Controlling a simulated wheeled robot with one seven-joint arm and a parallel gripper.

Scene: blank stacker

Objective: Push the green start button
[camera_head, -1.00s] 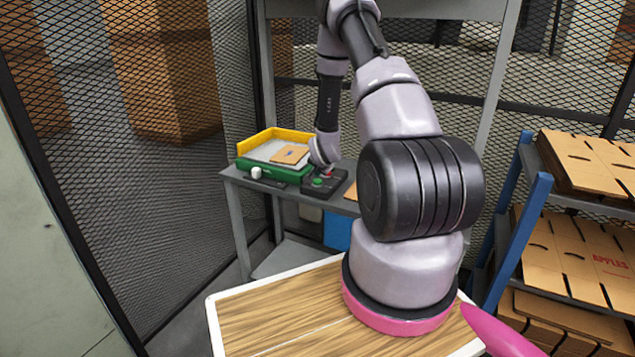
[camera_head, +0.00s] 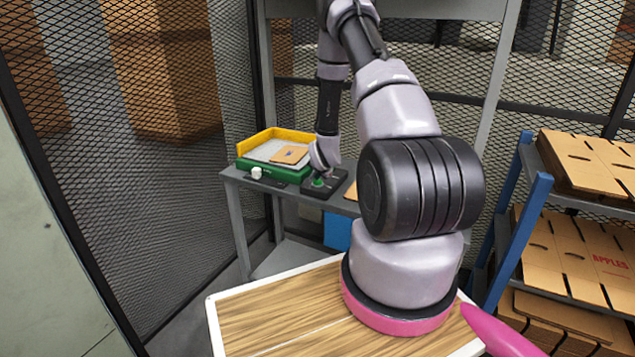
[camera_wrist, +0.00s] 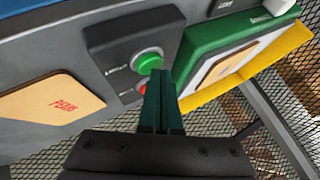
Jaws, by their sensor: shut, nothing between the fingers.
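The green start button (camera_wrist: 148,61) sits in a pale ring on a dark control box (camera_wrist: 118,50). The button also shows in the head view (camera_head: 318,182), at the near side of the box, right below my gripper. My gripper (camera_wrist: 162,76) is shut and empty, its fingertips right at the edge of the green button in the wrist view. I cannot tell whether the tips touch it. A red button (camera_wrist: 142,88) beside it is partly hidden behind the fingers.
A green and yellow tray (camera_head: 272,163) with a cardboard blank stands left of the box on a grey table (camera_head: 236,176). A blank marked PEAR (camera_wrist: 52,105) lies on the other side. Wire mesh fencing surrounds the corner. A rack with blanks (camera_head: 590,250) stands right.

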